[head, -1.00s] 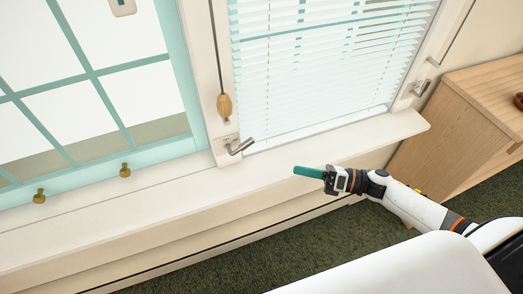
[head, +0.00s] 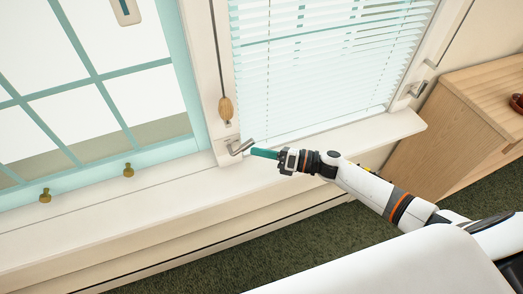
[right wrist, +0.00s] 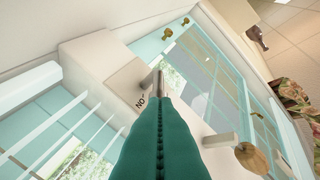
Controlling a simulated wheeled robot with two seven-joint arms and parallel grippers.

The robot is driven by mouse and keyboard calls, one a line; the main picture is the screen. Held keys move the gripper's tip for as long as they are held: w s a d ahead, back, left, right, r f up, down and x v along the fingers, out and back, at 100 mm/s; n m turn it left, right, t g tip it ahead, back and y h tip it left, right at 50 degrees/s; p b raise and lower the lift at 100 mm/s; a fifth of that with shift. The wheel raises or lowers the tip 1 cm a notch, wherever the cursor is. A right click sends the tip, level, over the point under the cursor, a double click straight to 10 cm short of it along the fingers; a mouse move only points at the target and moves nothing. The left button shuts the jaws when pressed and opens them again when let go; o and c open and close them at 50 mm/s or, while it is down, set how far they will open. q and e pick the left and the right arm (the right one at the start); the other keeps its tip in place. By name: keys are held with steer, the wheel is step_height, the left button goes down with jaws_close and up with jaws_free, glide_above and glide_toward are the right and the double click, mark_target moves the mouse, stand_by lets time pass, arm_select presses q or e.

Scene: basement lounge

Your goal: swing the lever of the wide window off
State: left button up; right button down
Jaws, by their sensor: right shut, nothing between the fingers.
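A silver lever (head: 241,148) sits on a pale mount at the bottom of the post between the two windows, at the lower left corner of the blinds window (head: 320,75). My right gripper (head: 254,152) has its teal fingers shut and empty, with the tips right beside the lever's free end. I cannot tell whether they touch. In the right wrist view the shut fingers (right wrist: 160,103) point at the lever (right wrist: 160,78) and cover part of it. Letters like "NO" are printed beside it on the pale mount. My left gripper is not in view.
A wooden cord pull (head: 226,109) hangs just above the lever. A second silver handle (head: 417,89) is on the right frame. A pale sill (head: 130,215) runs below the windows. Brass knobs (head: 128,170) stand at the left window's base. A wooden cabinet (head: 450,125) stands at right.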

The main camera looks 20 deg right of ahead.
steer(key=shift+a+r+n+g+h+p, duration=0.15)
steer(key=shift+r+n+g+h+p, duration=0.45)
steer(key=shift+p, duration=1.05)
steer(key=a+r+n+h+p, duration=0.1)
steer(key=a+r+p, duration=0.1)
steer(key=p, duration=0.4)
steer(key=a+r+h+p, duration=0.2)
steer(key=p, duration=0.4)
steer(key=shift+n+g+h, duration=0.3)
steer(key=shift+n+g, duration=0.1)
steer(key=shift+d+p, duration=0.1)
steer(key=shift+p, duration=0.2)
steer(key=shift+r+p, duration=0.7)
steer(key=shift+r, duration=0.05)
